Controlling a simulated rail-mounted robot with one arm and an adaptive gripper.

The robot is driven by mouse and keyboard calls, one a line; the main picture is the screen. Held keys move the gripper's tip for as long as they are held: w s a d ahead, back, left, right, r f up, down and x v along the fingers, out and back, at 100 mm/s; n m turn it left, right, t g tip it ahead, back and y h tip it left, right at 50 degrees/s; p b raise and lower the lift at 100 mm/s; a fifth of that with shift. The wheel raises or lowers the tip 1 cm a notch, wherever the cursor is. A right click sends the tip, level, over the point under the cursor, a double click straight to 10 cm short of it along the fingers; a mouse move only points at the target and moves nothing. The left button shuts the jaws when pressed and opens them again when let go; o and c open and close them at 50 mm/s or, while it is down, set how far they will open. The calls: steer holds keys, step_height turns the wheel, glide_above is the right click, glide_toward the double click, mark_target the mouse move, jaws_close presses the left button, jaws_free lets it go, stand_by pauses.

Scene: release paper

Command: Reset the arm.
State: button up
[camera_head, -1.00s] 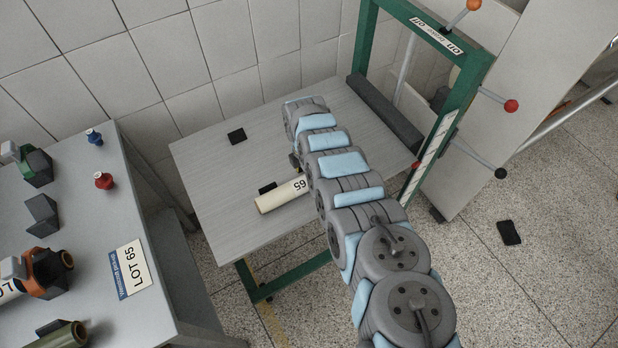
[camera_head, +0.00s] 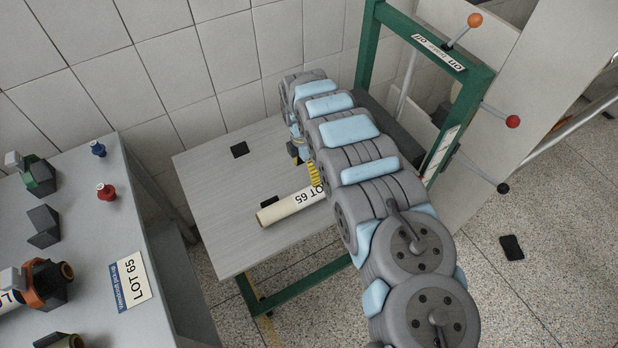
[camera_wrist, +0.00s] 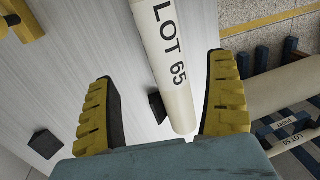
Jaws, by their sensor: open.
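My gripper (camera_wrist: 162,70) is open in the wrist view, with one yellow ribbed finger on each side. A cream roll marked LOT 65 (camera_wrist: 168,65) runs between and beyond the fingers, with visible gaps to both. In the head view the roll (camera_head: 290,207) lies over the grey table, beside a small black block (camera_head: 270,202). My arm reaches over the right part of this table. A yellow finger of my gripper (camera_head: 313,174) shows by the roll's right end; the rest is hidden behind the arm.
The grey table (camera_head: 215,190) has another black block (camera_head: 239,149). A green frame (camera_head: 366,50) with ball-ended levers stands close right of my arm. A second table at left (camera_head: 90,225) holds coloured items and a LOT 65 sign (camera_head: 131,281). Tiled wall stands behind.

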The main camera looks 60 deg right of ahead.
steer(key=shift+w+d+r, duration=0.15)
steer(key=shift+w+r, duration=0.05)
steer(key=shift+r, duration=0.9)
